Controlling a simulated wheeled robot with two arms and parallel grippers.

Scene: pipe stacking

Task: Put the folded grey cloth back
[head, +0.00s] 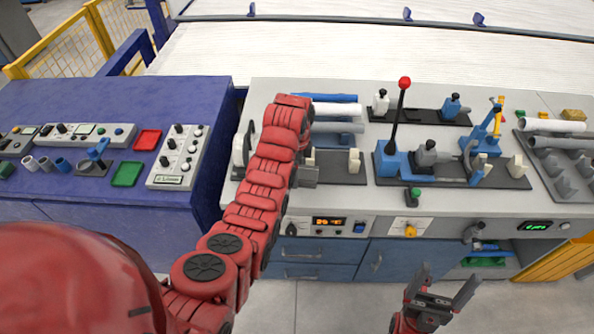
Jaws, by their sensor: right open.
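I cannot make out the folded grey cloth for certain. A small flat grey piece (308,178) shows just right of my left arm, at the front edge of a dark tray. I cannot tell whether it is the cloth or part of my left gripper. My left arm reaches up over the bench and hides what lies behind it, and no left fingers show clearly. My right gripper (441,292) is open and empty, its fingers apart, over the floor in front of the bench drawers.
The grey bench (400,215) carries a lever with a red knob (404,84), a blue-and-grey fixture (425,155) and pipes (335,110). A rack with pipes (560,140) stands at the right. The blue table (60,200) at left holds panels and trays. Floor is clear before the drawers.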

